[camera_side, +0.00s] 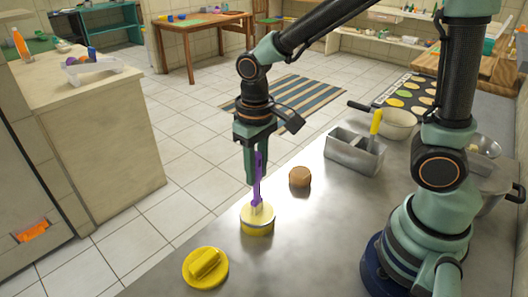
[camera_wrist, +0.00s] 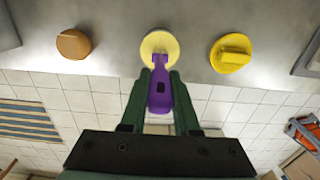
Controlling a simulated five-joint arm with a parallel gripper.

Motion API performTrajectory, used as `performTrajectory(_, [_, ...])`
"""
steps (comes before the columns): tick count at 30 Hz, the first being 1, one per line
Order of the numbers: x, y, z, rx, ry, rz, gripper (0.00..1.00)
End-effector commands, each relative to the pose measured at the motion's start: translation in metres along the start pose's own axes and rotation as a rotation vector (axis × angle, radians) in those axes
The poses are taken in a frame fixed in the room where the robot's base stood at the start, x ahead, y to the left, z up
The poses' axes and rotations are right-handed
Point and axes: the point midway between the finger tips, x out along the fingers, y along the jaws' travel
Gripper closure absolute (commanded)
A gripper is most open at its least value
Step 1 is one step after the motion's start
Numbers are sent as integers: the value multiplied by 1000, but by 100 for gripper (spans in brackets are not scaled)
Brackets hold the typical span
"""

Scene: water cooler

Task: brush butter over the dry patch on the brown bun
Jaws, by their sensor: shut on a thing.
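My gripper (camera_side: 258,168) is shut on the purple handle of a brush (camera_side: 257,180), which is nearly upright. The brown bun (camera_side: 300,177) sits on the metal counter, right of and behind the tub. It also shows in the wrist view (camera_wrist: 73,44). No dry patch can be made out on it.
A yellow dish with a yellow block (camera_side: 205,267) lies at the counter's front left. The counter (camera_side: 310,235) between tub and my base is bare.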

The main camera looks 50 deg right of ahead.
Motion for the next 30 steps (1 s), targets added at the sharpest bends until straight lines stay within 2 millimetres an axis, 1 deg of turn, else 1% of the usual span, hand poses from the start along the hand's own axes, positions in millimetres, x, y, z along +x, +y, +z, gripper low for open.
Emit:
performTrajectory(12, [1, 0, 1, 0, -3, 1, 100])
performTrajectory(30, [-44, 0, 0, 0, 2, 0, 100])
